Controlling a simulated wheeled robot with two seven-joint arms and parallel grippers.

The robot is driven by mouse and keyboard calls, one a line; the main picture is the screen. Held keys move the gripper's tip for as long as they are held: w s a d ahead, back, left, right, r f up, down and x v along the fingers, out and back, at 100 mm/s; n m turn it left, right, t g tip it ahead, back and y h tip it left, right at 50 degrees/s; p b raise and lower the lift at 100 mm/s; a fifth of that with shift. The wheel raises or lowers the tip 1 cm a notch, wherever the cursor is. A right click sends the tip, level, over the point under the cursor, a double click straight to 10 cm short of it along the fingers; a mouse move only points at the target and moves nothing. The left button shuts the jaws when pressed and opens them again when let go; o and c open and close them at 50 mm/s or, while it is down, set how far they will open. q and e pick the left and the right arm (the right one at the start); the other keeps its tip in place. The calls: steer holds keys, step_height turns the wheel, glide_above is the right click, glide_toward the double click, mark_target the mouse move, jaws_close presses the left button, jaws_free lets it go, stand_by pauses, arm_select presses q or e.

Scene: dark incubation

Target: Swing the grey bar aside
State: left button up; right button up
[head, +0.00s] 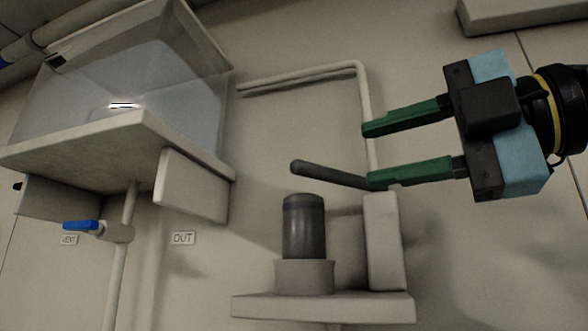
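The grey bar (330,174) sticks out to the left from the top of a pale upright post (383,240), slanting slightly up toward its free rounded end. It passes above a dark grey capped cylinder (304,228) that stands in a pale round holder. My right gripper (368,155) comes in from the right with its two green fingers wide apart and nothing between them. The lower finger overlaps the bar's right end by the post; I cannot tell whether they touch. My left gripper is not in view.
The post and holder stand on a pale shelf (325,307). A thin bent pipe (362,95) runs behind my fingers. At the left is a clear-covered box (130,100) over a ledge, with a blue valve handle (82,226) and an OUT label (183,238).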

mark_target(314, 168)
steer(key=p+x, duration=0.3)
steer(key=x, duration=0.7)
steer(key=shift+r, duration=0.1)
steer(key=shift+w+a+p, duration=0.4)
steer(key=shift+w+a, duration=0.05)
steer(key=shift+a, duration=0.1)
steer(key=shift+c, duration=0.5)
jaws_close()
